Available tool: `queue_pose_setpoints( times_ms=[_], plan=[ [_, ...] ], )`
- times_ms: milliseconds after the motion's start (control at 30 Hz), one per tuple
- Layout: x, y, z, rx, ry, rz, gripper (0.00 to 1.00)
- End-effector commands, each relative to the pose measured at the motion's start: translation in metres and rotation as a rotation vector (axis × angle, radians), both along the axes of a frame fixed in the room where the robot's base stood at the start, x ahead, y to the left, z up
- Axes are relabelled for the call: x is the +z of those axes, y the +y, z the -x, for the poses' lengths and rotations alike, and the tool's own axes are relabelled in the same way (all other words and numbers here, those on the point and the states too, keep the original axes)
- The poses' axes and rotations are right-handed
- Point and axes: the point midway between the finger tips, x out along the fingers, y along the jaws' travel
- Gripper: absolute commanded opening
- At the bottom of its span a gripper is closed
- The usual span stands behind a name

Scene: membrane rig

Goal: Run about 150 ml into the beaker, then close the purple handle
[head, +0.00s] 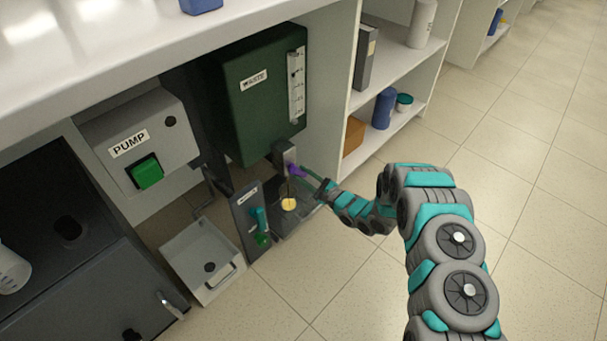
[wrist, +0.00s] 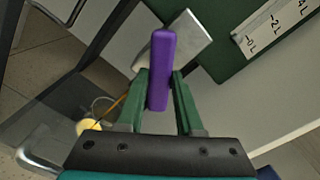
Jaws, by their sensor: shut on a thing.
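The purple handle (wrist: 160,60) stands between the two green fingers of my gripper (wrist: 159,95), which is shut on it. In the head view the purple handle (head: 296,170) is small, at the grey valve block (head: 284,154) under the dark green tank (head: 262,90). My gripper (head: 305,173) reaches it from the right. The beaker (head: 289,204) sits below the valve and shows yellow liquid; the beaker also shows in the wrist view (wrist: 90,126). A thin orange stream runs down towards it in the wrist view. The liquid level against any marks is too small to read.
A grey pump box (head: 140,140) with a green button is left of the tank. A panel with a teal-green handle (head: 260,220) stands left of the beaker. Shelves (head: 400,75) stand right; floor is clear.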

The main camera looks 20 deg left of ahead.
Motion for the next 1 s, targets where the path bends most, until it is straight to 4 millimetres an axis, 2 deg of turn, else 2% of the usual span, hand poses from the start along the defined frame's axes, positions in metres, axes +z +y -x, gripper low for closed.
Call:
queue_pose_setpoints(
  times_ms=[200, 567, 833, 1000],
  plan=[
    [-0.0011, -0.0011, 0.0, -0.002, 0.091, -0.034, 0.0],
    [-0.001, -0.001, 0.0, -0.002, 0.103, -0.039, 0.0],
    [-0.0002, -0.0007, 0.0004, -0.001, 0.29, -0.116, 0.0],
    [-0.0014, -0.0009, 0.0002, -0.001, 0.318, -0.128, 0.0]
  ],
)
